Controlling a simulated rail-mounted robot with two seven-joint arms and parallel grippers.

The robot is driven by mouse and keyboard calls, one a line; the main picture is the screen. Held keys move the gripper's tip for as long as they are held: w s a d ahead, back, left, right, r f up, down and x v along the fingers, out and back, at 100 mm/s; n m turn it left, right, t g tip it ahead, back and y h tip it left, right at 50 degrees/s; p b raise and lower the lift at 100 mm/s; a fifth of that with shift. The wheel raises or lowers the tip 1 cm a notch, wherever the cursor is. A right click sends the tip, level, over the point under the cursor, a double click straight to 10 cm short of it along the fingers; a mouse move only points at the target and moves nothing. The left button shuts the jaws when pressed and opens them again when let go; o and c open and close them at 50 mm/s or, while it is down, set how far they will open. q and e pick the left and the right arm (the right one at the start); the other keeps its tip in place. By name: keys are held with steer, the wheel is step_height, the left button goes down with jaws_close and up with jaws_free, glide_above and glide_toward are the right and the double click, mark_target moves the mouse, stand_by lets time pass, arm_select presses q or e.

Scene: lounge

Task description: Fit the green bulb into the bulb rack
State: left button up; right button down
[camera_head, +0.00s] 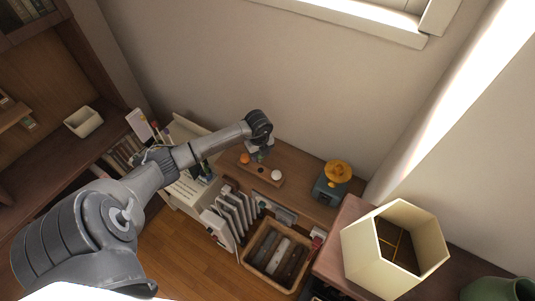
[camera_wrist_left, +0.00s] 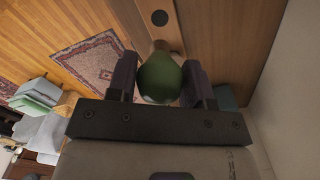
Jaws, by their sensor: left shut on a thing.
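The bulb rack (camera_head: 252,167) is a wooden strip on the wooden cabinet top. An orange bulb (camera_head: 244,158) stands at its left end and a white bulb (camera_head: 277,175) at its right, with a dark empty hole between them. My left gripper (camera_head: 259,155) is above and just behind the rack, pointing down. In the left wrist view it is shut on the green bulb (camera_wrist_left: 160,80), held between both fingers. Part of the rack (camera_wrist_left: 150,22) with a dark round hole shows past the bulb's pale base, apart from it. My right gripper is not in view.
A teal box with a yellow top (camera_head: 334,180) stands right of the rack. In front are upright folders (camera_head: 232,212) and a wicker basket (camera_head: 248,255). A cream hexagonal container (camera_head: 425,240) is at the right. The wall rises behind the cabinet.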

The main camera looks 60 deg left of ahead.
mark_target(260, 162)
arm_select(q)
steer(key=shift+f+b, duration=0.8)
steer(key=shift+f, duration=0.1)
step_height(260, 162, down, 2)
steer(key=shift+f+b, duration=0.25)
steer(key=shift+b, duration=1)
steer(key=shift+f+b, duration=0.45)
steer(key=shift+f, duration=0.45)
steer(key=shift+f, duration=0.15)
steer(key=shift+f, duration=0.45)
steer(key=shift+f+b, duration=0.8)
steer(key=shift+f, duration=0.05)
steer(key=o, duration=1)
steer(key=shift+r, duration=0.2)
